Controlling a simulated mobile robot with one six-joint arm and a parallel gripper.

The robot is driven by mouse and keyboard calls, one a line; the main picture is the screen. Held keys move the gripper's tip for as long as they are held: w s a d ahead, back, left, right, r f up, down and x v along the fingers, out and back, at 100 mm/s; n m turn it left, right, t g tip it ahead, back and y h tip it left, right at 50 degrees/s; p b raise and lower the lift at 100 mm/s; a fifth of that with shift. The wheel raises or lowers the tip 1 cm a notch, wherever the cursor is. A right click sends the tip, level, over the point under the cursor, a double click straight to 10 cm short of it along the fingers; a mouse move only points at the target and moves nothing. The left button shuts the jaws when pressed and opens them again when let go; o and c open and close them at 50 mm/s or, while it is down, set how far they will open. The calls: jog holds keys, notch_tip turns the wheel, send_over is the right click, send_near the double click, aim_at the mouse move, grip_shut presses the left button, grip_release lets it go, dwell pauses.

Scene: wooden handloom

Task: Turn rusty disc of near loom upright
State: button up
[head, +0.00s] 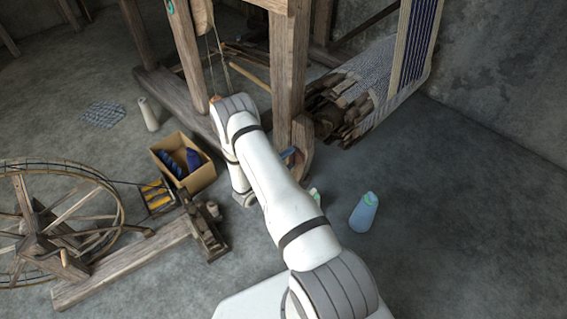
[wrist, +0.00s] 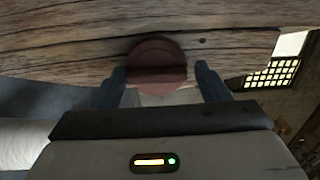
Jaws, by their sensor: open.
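In the wrist view, a round reddish-brown rusty disc (wrist: 157,53) sits against a weathered wooden beam of the loom (wrist: 60,38). A raised bar runs across the disc, lying roughly level in this view. My gripper (wrist: 165,78) is open, with one dark finger on each side of the disc's lower part. Whether the fingers touch the disc cannot be told. In the head view, my arm reaches to the near loom's post (head: 287,75), and my arm hides the disc and most of my gripper.
A spinning wheel (head: 75,225) stands at the left. A cardboard box (head: 205,178) with dark blue yarn sits beside the arm. A pale cone (head: 148,114) and open floor lie at the left back.

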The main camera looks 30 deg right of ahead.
jog(key=shift+s+d+f, duration=0.25)
jog(key=shift+d+f, duration=0.05)
jog(key=shift+a, duration=0.25)
jog(key=p+v, duration=0.2)
jog(key=v, duration=0.5)
jog(key=shift+a+r, duration=0.3)
jog(key=shift+a, duration=0.1)
jog(key=shift+w, duration=0.1)
